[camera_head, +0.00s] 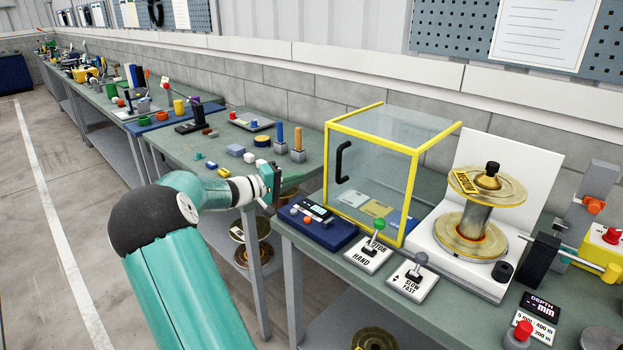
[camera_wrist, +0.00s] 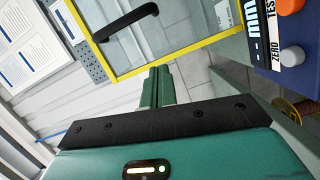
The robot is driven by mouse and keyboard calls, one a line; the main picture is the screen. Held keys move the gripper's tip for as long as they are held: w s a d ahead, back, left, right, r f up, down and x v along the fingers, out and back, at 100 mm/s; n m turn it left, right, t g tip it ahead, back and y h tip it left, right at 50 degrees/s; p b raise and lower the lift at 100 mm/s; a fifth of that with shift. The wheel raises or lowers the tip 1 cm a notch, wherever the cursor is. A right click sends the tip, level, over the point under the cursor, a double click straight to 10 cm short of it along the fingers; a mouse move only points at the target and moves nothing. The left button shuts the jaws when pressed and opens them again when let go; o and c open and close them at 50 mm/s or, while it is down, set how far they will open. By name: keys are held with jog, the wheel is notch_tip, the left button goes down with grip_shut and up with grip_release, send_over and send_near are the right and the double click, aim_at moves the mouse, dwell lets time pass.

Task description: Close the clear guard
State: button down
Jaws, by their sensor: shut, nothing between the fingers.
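The clear guard (camera_head: 409,195) is a see-through box with a yellow frame. It stands on the bench to the left of the spool (camera_head: 474,225) and does not cover it. A black handle (camera_head: 339,164) is on its left face. My gripper (camera_head: 277,180) is to the left of the guard, apart from the handle. In the wrist view my gripper's fingers (camera_wrist: 157,75) are together and empty, with the guard's yellow frame (camera_wrist: 180,58) and handle (camera_wrist: 125,22) beyond them. The fingertips are hard to make out in the head view.
A blue box with a display (camera_head: 318,215) sits in front of the guard's left side. Two lever switches (camera_head: 372,250) stand along its front. A red button (camera_head: 522,330) is at the front right. Small parts lie on the bench behind my gripper.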

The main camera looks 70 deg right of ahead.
aim_at(343, 174)
jog(key=x, duration=0.9)
jog(key=shift+f, duration=0.1)
jog(key=s, duration=0.1)
jog(key=s+a, duration=0.1)
jog(key=s, duration=0.1)
jog(key=shift+s+a+f, duration=0.25)
jog(key=shift+a+f, duration=0.1)
